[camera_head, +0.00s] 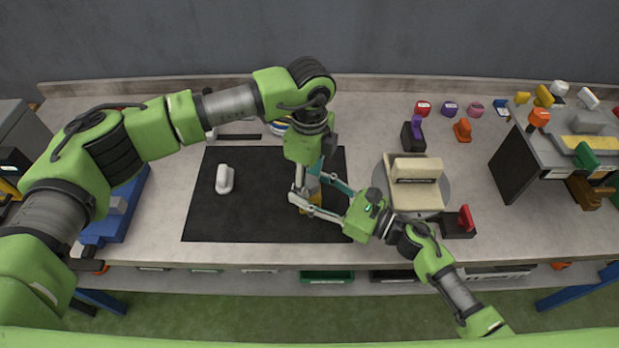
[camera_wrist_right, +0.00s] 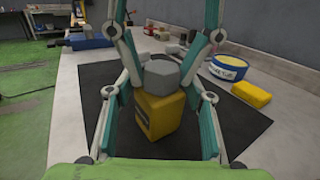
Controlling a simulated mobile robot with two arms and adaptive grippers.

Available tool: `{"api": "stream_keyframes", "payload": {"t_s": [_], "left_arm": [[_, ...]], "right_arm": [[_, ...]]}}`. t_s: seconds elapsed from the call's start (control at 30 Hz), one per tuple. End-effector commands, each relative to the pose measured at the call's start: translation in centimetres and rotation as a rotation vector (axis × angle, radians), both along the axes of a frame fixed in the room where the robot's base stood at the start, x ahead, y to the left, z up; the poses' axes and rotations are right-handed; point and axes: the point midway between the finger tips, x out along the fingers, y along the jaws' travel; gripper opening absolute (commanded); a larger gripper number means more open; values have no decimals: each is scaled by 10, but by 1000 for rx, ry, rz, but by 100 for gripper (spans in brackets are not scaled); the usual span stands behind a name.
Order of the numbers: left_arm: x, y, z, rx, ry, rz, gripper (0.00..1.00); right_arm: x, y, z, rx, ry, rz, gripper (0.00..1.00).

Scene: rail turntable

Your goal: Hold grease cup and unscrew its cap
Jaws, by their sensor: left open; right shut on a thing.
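The grease cup has a yellow body (camera_wrist_right: 160,118) and a grey six-sided cap (camera_wrist_right: 162,75); it stands upright on the black mat (camera_head: 240,215). In the head view its body (camera_head: 313,201) is mostly hidden by my grippers. My right gripper (camera_head: 308,196) comes in from the right, low down, and is shut on the yellow body; its fingers flank the body in the right wrist view. My left gripper (camera_head: 303,186) points down from above and is open. In the right wrist view its fingers (camera_wrist_right: 162,58) come down on both sides of the cap; contact is not clear.
A white handled object (camera_head: 224,179) lies on the mat. Behind the cup are a tub with a blue label (camera_wrist_right: 231,68) and a yellow block (camera_wrist_right: 251,94). A round turntable (camera_head: 441,171) bearing a beige part is right of the mat. The mat's left part is mostly clear.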

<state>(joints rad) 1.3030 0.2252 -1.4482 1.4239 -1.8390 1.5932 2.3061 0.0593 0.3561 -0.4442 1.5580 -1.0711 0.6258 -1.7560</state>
Motion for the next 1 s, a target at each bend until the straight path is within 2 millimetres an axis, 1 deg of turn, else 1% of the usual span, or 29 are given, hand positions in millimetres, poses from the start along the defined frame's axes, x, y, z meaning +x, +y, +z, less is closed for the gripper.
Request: {"api": "stream_keyframes", "payload": {"t_s": [0.17,0.2,0.6,0.77,1.0], "left_arm": [[0,0,0,-1,0,-1,46],[0,0,0,-1,0,-1,50],[0,0,3,-1,0,-2,50],[0,0,14,-1,-2,-3,50],[0,0,37,0,-1,-2,50]], "right_arm": [[0,0,-1,-1,2,-2,10],[0,0,-1,-1,2,-2,10],[1,-1,-1,-2,1,-3,10],[1,-1,-1,-2,1,-3,10],[1,-1,-1,-2,1,-4,10]]}}
